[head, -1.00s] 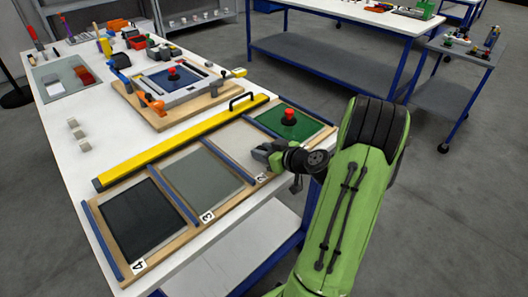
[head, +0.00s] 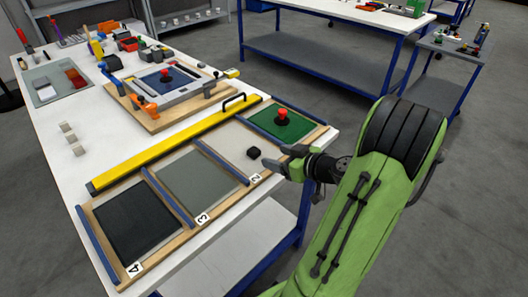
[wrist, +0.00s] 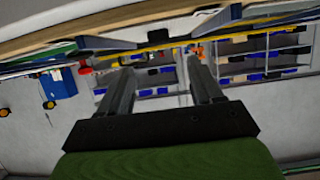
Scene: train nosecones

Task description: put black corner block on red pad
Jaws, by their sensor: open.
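A small black block (head: 253,153) sits on the pale pad marked 2 (head: 232,141), near its right edge. My gripper (head: 279,159) is open and empty, just right of the block and apart from it. I make out no large red pad. A small dark red piece (head: 75,78) lies on a grey mat (head: 45,92) at the far left.
Beside the pale pad are a green pad (head: 297,128) with a red knob (head: 282,114), a grey pad (head: 198,180) and a black pad (head: 137,220), split by blue strips. A yellow bar (head: 165,149) runs behind them. A framed fixture (head: 170,85) stands farther back.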

